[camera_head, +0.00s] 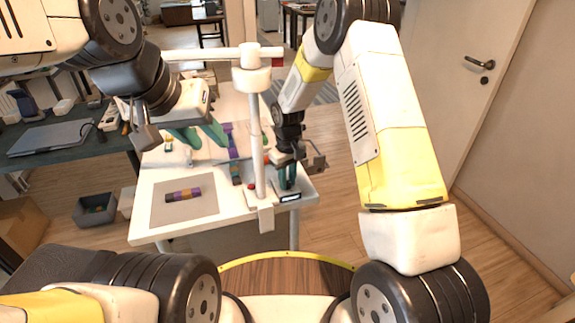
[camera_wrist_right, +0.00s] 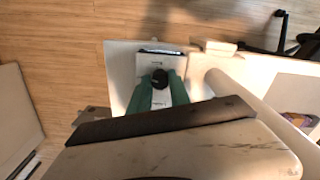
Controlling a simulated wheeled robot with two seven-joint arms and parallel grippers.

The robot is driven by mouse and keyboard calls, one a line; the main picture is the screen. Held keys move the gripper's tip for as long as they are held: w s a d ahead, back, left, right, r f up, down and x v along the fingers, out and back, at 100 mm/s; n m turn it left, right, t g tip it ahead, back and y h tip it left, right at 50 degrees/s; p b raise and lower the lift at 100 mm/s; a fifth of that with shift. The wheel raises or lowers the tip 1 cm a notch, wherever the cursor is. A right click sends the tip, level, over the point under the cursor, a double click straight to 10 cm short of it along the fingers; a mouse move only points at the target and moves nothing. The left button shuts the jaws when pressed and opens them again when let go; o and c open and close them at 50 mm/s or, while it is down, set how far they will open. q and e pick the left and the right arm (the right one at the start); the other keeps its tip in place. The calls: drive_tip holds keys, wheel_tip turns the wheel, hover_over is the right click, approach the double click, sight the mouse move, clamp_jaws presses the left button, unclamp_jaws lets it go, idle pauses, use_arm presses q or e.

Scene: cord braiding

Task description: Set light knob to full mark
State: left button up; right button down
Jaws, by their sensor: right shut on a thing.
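The light knob (camera_wrist_right: 160,78) is a small dark round knob on a white box (camera_wrist_right: 150,62) with a dark strip along its far edge. The box also shows in the head view (camera_head: 281,195), at the table's right front corner. My right gripper (camera_head: 288,183) points down over the box, its green fingers on both sides of the knob; it is shut on the knob, as the right wrist view (camera_wrist_right: 161,82) also shows. The full mark and the knob's pointer are too small to read. My left gripper (camera_head: 213,146) is open and empty above the table, its green fingers spread.
A white post with a crossbar (camera_head: 256,130) stands on the white table (camera_head: 150,228), just left of my right gripper. A dark desk with a laptop (camera_head: 48,138) stands farther left.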

drive_tip(key=m, duration=0.5)
drive_tip(key=shift+w+a+m, duration=0.1)
drive_tip(key=shift+m, duration=0.2)
drive_tip(key=m, duration=0.5)
drive_tip(key=shift+r, duration=0.1)
idle(0.3)
drive_tip(key=c, duration=1.2)
unclamp_jaws()
wheel_tip(320, 180, up, 4)
drive_tip(key=shift+f, duration=0.2)
drive_tip(key=s+r, duration=0.1)
drive_tip(key=s, duration=1.5)
drive_tip(key=shift+r, duration=0.15)
